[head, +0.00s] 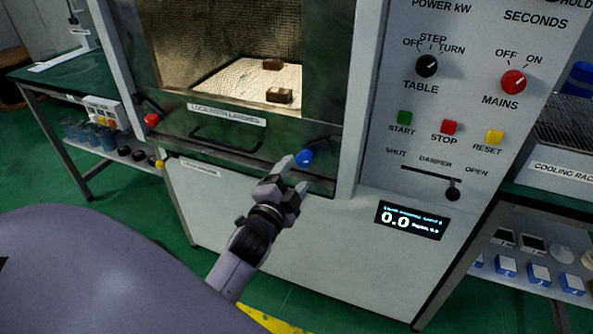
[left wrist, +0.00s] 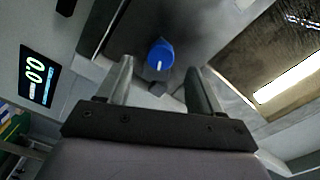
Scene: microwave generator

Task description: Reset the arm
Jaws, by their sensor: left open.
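My left gripper (head: 293,175) is open and empty, just in front of the lower right part of the microwave generator's dark front. A blue knob (head: 305,157) sits right beyond its fingertips. In the left wrist view the blue knob (left wrist: 160,54) appears between and beyond the two open fingers (left wrist: 155,85), apart from them as far as I can tell. The microwave generator (head: 270,240) has a lit chamber with two small brown blocks (head: 279,95) on a pale floor. My right gripper is not in view.
The control panel at right has a red mains knob (head: 513,81), a table knob (head: 427,66), start, stop and reset buttons, and a damper lever (head: 453,190). A dark handle (head: 226,140) and red knob (head: 152,120) are left of the gripper. Side benches flank the machine.

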